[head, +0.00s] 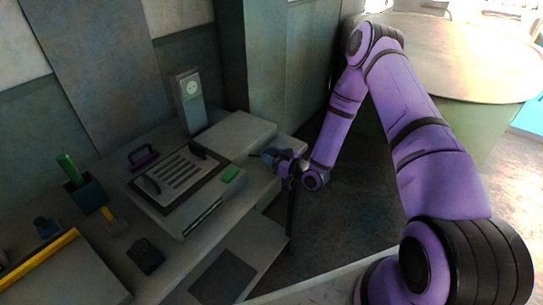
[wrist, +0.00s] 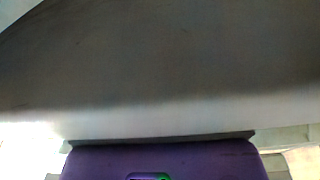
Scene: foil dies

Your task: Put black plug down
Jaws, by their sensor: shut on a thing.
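My gripper (head: 262,156) is at the end of my purple arm, over the right end of the workbench, just right of the grey machine with the slotted top. It is shut on a small dark thing, consistent with the black plug, but its outline merges with the dark jaws. Whether it touches the surface below cannot be told. In the wrist view only a purple housing with a green light (wrist: 148,177) shows at the bottom edge, before a blurred grey surface. The fingertips and the held thing do not show there.
A purple handle (head: 143,157), a dark cup (head: 88,195) with a green-handled tool, a black block (head: 146,256) and a yellow bar (head: 38,265) are to the left.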

